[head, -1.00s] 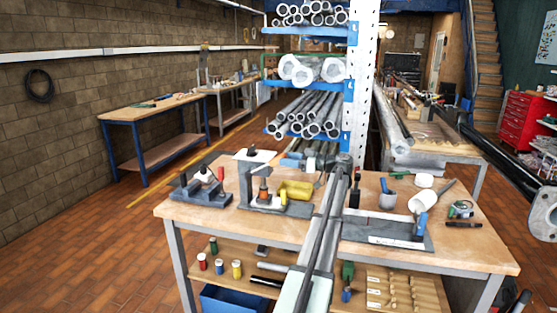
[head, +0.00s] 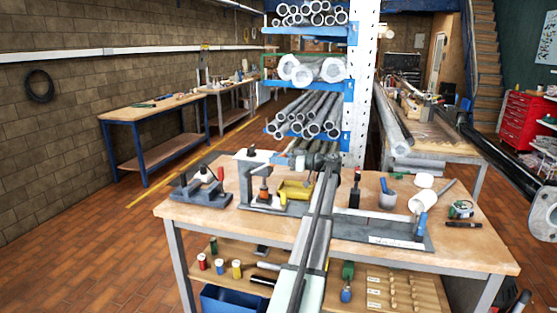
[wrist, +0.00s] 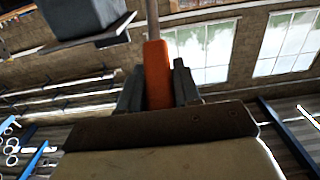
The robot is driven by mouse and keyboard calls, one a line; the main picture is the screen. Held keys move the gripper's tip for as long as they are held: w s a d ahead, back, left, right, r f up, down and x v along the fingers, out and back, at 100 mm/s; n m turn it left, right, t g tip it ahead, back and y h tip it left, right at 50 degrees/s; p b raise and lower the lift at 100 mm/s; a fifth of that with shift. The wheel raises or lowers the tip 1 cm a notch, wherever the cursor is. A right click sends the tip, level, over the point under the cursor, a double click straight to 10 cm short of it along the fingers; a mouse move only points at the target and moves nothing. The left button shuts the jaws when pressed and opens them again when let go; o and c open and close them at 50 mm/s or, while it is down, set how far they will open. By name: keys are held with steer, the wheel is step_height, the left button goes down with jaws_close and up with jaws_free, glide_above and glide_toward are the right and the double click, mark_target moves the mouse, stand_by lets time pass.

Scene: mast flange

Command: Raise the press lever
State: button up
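The press (head: 246,184) is a grey upright frame on a flat base at the left-middle of the bench, with a small orange piece inside its frame. In the wrist view the lever's orange grip (wrist: 157,72) lies between the two dark fingers of my gripper (wrist: 159,92), which look closed against its sides. A thin metal rod runs up from the grip to the picture's top edge. In the head view my gripper (head: 302,161) is above and right of the press, small and partly covered by my wrist; the lever grip cannot be made out there.
Right of my arm are a grey plate (head: 380,230), a white cylinder (head: 423,202) and a cup (head: 387,201). A pipe rack (head: 310,115) rises behind.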

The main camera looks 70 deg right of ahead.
jaws_close()
steer(key=shift+w+r+g, duration=0.4)
steer(key=shift+r+g, duration=0.1)
steer(key=shift+r, duration=0.1)
steer(key=w+r+g, duration=0.4)
steer(key=w+g, duration=0.1)
steer(key=shift+d, duration=0.1)
steer(key=w+r+g, duration=0.1)
steer(key=w+g, duration=0.6)
steer(key=w, duration=0.2)
steer(key=shift+w+g, duration=0.25)
steer(key=shift+g, duration=0.05)
